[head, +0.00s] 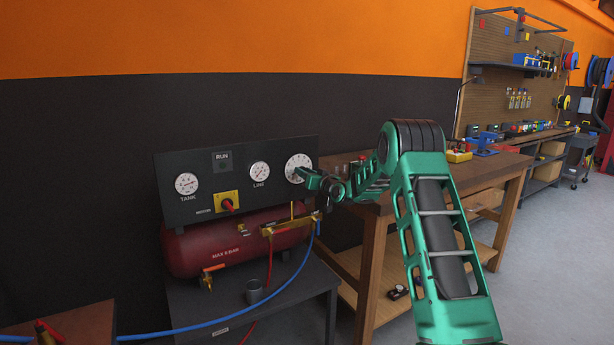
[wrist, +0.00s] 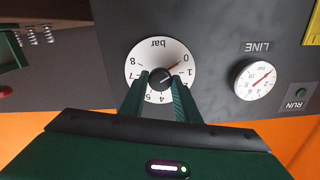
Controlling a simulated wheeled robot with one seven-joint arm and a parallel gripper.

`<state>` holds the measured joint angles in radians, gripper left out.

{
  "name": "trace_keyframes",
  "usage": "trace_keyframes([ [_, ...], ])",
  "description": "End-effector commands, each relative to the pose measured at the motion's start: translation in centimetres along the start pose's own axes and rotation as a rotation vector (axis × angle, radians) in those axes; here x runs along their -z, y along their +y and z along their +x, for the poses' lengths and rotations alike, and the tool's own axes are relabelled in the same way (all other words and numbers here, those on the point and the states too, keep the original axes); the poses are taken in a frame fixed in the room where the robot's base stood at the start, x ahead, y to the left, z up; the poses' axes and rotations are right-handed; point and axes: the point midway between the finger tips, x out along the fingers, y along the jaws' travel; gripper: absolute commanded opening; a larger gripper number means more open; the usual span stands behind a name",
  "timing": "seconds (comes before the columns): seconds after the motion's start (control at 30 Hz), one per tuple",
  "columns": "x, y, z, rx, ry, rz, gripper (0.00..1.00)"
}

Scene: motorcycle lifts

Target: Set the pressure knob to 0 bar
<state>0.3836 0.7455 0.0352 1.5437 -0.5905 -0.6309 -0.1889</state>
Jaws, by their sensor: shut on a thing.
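The pressure knob (wrist: 163,76) is a small dark knob at the centre of a white round dial (wrist: 150,58) marked "bar" with figures from 0 to 8. The wrist view shows the dial upside down. A red pointer line runs from the knob toward the 0 mark, on or very near it. My gripper (wrist: 161,82) is shut on the knob, with one green finger on each side. The fingers hide part of the dial's scale. In the head view the dial (head: 298,162) is at the panel's right end, with my gripper (head: 301,174) against it.
The dark panel (head: 240,178) also carries the LINE gauge (head: 260,172), the TANK gauge (head: 187,184), a RUN indicator (head: 222,158) and a red-and-yellow switch (head: 227,203). A red compressor tank (head: 200,252) sits below. A wooden workbench (head: 372,225) stands to the right, under my arm.

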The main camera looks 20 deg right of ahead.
Motion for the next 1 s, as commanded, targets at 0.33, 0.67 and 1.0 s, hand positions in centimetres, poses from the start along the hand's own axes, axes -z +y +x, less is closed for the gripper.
trace_keyframes([
  [0.33,-0.8,0.2,-0.1,-0.003,-0.015,0.002,0.41],
  [0.67,-0.2,0.1,-0.1,-0.002,-0.005,0.001,0.48],
  [1.0,-0.2,0.2,-4.4,-0.004,-0.006,0.002,0.48],
])
